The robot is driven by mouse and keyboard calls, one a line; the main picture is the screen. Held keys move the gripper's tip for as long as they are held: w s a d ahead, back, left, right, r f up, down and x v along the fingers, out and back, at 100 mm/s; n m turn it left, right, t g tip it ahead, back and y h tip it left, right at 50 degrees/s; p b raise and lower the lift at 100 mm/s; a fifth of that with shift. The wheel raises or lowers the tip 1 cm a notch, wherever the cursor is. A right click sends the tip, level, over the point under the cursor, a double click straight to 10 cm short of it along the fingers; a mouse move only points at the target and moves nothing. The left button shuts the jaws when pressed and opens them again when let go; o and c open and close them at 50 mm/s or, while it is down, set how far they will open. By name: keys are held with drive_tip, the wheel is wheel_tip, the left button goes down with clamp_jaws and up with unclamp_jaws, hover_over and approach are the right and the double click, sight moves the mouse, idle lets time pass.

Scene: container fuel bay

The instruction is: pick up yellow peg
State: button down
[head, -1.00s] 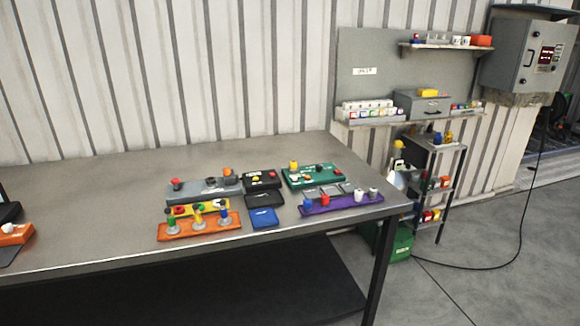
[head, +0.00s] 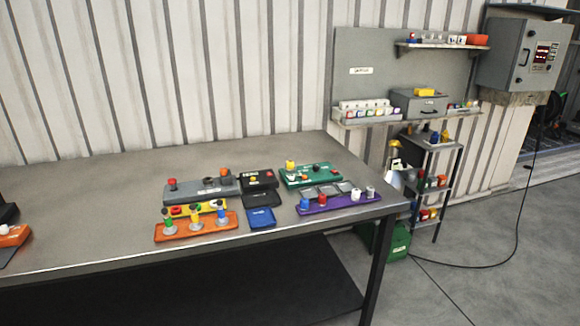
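A small yellow peg (head: 290,164) stands at the back left of the green board (head: 322,182) on the workbench. Another peg with a yellow top (head: 195,211) stands in the orange base (head: 167,235), between a green-topped peg (head: 168,222) and a blue-topped peg (head: 221,212). I cannot tell which of the two yellow ones is the task's peg. My gripper is not in view.
A grey board (head: 195,190), a purple board (head: 330,204), and black and blue boxes (head: 261,218) crowd around the green and orange ones. A wire shelf rack (head: 430,185) stands beyond the bench's right end.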

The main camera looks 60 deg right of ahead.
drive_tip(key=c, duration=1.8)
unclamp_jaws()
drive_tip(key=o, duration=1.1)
